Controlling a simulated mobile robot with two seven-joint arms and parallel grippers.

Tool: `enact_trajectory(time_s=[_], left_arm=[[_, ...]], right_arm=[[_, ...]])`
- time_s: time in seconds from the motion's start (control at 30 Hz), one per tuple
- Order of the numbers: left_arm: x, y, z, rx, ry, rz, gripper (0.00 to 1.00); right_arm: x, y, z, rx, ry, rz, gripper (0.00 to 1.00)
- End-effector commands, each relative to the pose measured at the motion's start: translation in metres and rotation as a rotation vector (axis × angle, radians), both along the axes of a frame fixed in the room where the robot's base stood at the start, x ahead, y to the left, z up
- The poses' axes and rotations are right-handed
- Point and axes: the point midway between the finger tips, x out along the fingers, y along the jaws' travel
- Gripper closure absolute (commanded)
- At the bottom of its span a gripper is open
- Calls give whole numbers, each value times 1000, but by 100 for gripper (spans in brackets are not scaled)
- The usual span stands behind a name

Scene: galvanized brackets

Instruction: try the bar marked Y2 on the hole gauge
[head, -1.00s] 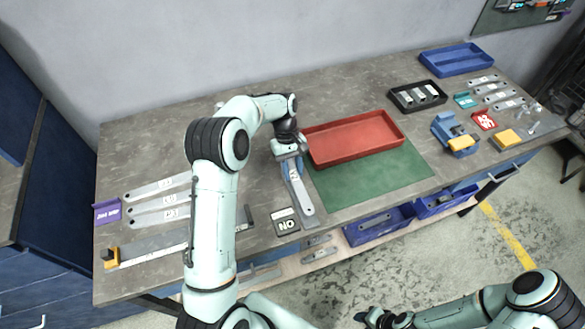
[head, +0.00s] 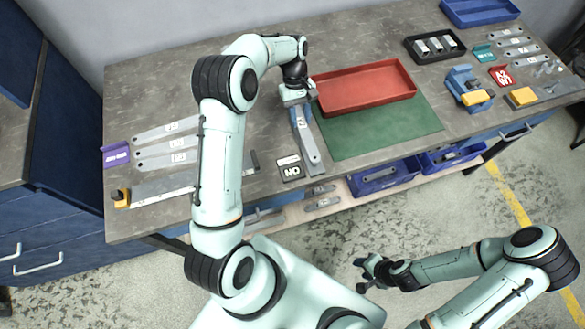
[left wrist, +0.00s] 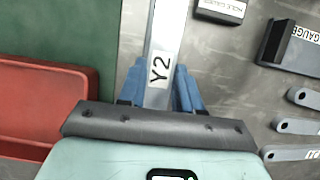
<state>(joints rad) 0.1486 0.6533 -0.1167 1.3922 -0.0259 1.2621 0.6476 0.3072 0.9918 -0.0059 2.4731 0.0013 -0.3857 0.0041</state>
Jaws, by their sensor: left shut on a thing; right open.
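My left gripper (head: 297,101) is shut on the bar marked Y2 (head: 302,127), a light metal strip. In the left wrist view the bar (left wrist: 166,38) runs up from between the blue fingers (left wrist: 158,92), its Y2 label facing the camera. I cannot tell whether the bar touches the plate or sits on a pin. My right gripper (head: 368,276) is open and empty, off the table's front.
A red tray (head: 365,101) and green mat (head: 385,128) lie right of the bar. Several labelled bars (head: 165,143) and a long gauge (head: 165,190) lie left. Blue bins (head: 383,180) sit below the front edge. A blue fixture (head: 466,90) stands farther right.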

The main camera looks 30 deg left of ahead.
Motion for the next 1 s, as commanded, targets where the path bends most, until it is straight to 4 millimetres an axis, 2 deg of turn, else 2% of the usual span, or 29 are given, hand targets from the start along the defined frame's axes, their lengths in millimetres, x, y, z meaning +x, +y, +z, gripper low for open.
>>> enact_trajectory(time_s=[0.37, 0.4, 0.47, 0.8, 0.87, 1.0], left_arm=[[-1, 0, -1, 0, 2, -1, 100], [-1, 0, -1, 0, 2, -1, 53], [-1, 0, -1, 0, 2, -1, 37], [0, 1, 2, 1, 1, 0, 37], [2, 2, 7, 1, -1, 0, 37], [8, 9, 29, 1, -3, 1, 37]], right_arm=[[0, 0, 0, 0, 0, 0, 57], [0, 0, 0, 0, 0, 0, 57], [0, 0, 0, 0, 0, 0, 57], [0, 0, 0, 0, 0, 0, 57], [1, 0, 1, 0, -1, 0, 57], [3, 0, 2, 0, -3, 0, 57]])
